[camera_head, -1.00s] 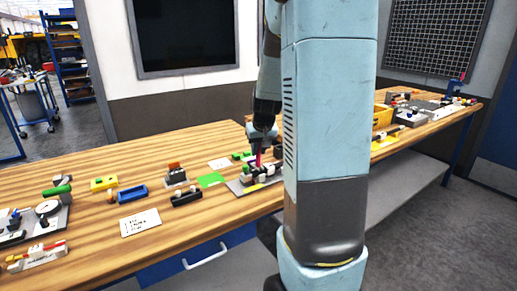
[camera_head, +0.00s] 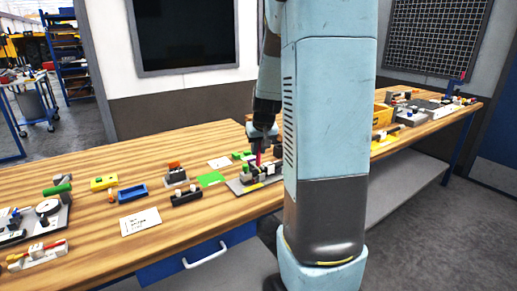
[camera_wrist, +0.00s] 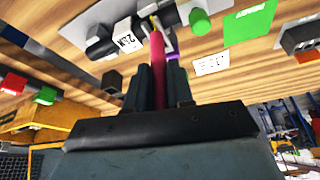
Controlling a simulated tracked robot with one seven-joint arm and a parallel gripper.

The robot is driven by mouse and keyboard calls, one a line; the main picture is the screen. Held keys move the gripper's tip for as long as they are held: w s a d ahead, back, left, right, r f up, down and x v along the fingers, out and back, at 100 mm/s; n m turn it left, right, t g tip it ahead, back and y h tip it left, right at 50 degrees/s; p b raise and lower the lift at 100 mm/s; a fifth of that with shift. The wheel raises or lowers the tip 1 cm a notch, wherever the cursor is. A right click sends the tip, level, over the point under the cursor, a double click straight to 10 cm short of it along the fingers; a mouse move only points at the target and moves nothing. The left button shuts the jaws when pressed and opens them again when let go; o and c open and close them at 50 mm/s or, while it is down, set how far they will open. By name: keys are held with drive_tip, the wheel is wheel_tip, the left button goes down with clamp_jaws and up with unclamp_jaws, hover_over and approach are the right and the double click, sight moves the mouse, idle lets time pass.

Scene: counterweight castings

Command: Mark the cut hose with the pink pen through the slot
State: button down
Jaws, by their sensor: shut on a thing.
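My gripper (camera_head: 261,148) is over the wooden bench, behind my arm's large light-blue link in the head view. In the wrist view my gripper (camera_wrist: 160,88) is shut on the pink pen (camera_wrist: 158,62). The pen also shows as a thin pink upright bit in the head view (camera_head: 258,158). Its far end points at a dark fixture with white parts (camera_wrist: 142,28), which sits on a grey plate (camera_head: 238,187). Whether the tip touches the fixture or sits in a slot, I cannot tell. I cannot clearly make out the cut hose or the slot.
A green card (camera_head: 210,179) and a white card (camera_head: 219,163) lie left of the fixture. A black block (camera_head: 186,198), a blue tray (camera_head: 133,193) and a printed card (camera_head: 140,221) are farther left. A yellow bin (camera_head: 381,117) stands right of my arm.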

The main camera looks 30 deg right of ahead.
drive_tip(key=shift+r, duration=3.45)
